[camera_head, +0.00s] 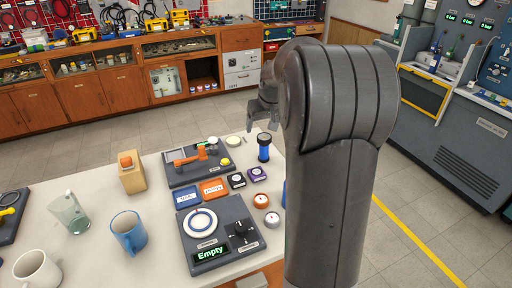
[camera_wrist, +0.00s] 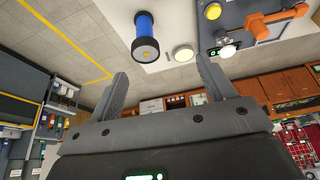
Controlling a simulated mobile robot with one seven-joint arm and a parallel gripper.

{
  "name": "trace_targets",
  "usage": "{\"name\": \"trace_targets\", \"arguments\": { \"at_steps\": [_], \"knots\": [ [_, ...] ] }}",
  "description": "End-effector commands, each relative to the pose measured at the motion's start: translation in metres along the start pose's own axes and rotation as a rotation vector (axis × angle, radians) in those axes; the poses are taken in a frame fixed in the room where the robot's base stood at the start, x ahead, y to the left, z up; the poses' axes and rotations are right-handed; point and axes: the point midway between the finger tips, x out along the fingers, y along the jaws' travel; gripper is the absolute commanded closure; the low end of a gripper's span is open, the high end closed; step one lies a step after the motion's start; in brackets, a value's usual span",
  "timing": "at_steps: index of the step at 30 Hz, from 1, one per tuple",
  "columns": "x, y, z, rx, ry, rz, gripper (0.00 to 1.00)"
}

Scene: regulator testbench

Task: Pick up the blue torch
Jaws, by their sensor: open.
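The blue torch (camera_head: 263,148), a blue cylinder with black ends, stands upright near the far right edge of the white table (camera_head: 160,238). In the wrist view the torch (camera_wrist: 145,38) shows at the top, beyond my fingers and left of the middle. My gripper (camera_head: 262,128) is above and near the torch in the head view, partly hidden by my own arm. In the wrist view my gripper (camera_wrist: 160,85) has its two grey fingers spread apart with nothing between them. The torch is apart from the fingers.
Left of the torch is a grey panel (camera_head: 213,172) with an orange lever (camera_head: 190,158). A pale round disc (camera_head: 233,140) lies close by. Small dials (camera_head: 256,174), a grey box reading "Empty" (camera_head: 240,252) and a blue mug (camera_head: 128,232) stand nearer. Floor is free beyond the table.

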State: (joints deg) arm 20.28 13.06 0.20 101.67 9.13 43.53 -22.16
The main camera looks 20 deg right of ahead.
Motion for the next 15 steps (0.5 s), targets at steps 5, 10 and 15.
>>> {"name": "trace_targets", "arguments": {
  "at_steps": [5,10,15],
  "knots": [
    [0.034,0.029,-0.015,0.011,-0.007,0.001,0.25],
    [0.046,0.037,-0.018,0.011,-0.009,0.002,0.25],
    [0.066,0.037,-0.018,0.011,-0.010,0.001,0.25]
  ]
}}
